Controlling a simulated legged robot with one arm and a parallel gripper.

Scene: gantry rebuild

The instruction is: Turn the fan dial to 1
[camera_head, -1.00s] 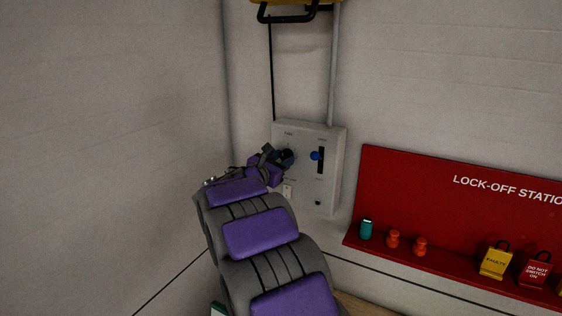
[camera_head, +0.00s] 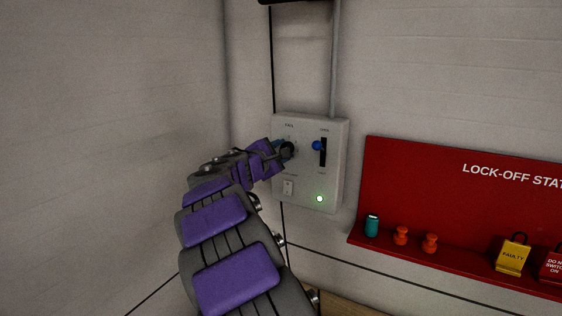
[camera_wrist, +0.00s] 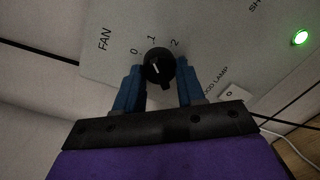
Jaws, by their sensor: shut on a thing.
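The fan dial (camera_wrist: 159,65) is a round black knob with a pale mark on its face, under the printed FAN, 0, 1 and 2. I cannot tell for sure which number the mark points at. My gripper (camera_wrist: 158,79) has its blue fingers on both sides of the dial and is shut on it. In the head view the dial (camera_head: 288,149) is on the left of a grey wall panel (camera_head: 306,191), partly hidden by my gripper (camera_head: 280,151).
Right of the dial, the panel has a slot with a blue-knobbed lever (camera_head: 318,146). Below are a small white switch (camera_head: 288,187) and a lit green lamp (camera_head: 319,198). A red lock-off board (camera_head: 420,190) hangs to the right. A wall corner is close on the left.

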